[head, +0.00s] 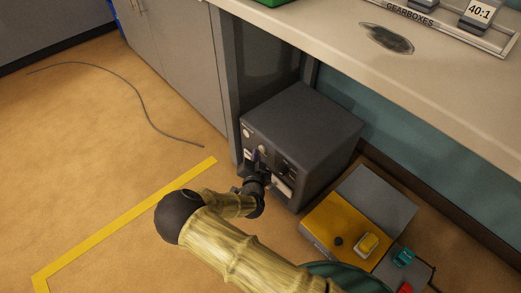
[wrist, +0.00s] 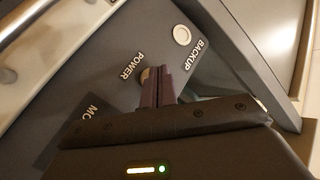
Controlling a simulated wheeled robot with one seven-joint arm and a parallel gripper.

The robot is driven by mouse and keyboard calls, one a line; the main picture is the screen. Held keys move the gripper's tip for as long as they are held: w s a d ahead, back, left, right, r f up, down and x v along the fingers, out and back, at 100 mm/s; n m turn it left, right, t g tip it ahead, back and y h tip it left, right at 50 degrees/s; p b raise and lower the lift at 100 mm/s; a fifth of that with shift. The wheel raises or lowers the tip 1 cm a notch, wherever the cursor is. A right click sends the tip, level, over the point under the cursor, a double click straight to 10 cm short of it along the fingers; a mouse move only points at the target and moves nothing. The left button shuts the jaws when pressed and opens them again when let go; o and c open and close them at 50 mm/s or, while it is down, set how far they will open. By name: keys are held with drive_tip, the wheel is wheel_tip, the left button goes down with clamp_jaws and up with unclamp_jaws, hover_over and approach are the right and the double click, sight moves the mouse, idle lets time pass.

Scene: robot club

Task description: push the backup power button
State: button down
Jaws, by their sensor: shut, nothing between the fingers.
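A dark grey box (head: 303,135) stands on the floor under the bench, its front panel facing my gripper (head: 256,160). In the wrist view, a pale round button (wrist: 182,35) sits beside the label BACKUP (wrist: 198,58). My gripper, also in the wrist view (wrist: 164,76), is shut and empty. Its fingertips are at the panel, over the POWER button's edge and to the lower left of the BACKUP button. I cannot tell whether they touch the panel.
The bench top (head: 330,35) overhangs the box. A yellow-and-grey case (head: 325,232) with small coloured parts lies right of the box. A grey cable (head: 140,100) and yellow floor tape (head: 125,222) lie on the floor to the left, which is otherwise clear.

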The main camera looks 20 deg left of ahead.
drive_tip(key=shift+w+d, duration=0.2)
drive_tip(key=shift+w, duration=0.2)
idle(0.3)
drive_tip(key=shift+s+p, duration=0.1)
drive_tip(key=shift+p, duration=0.2)
drive_tip(key=shift+s+a, duration=0.15)
drive_tip(key=shift+s, duration=0.15)
drive_tip(key=s+a, duration=0.2)
drive_tip(key=s, duration=0.3)
drive_tip(key=shift+s+a+p, duration=0.15)
drive_tip(key=shift+a+p, duration=0.2)
drive_tip(key=shift+a, duration=0.05)
idle(0.5)
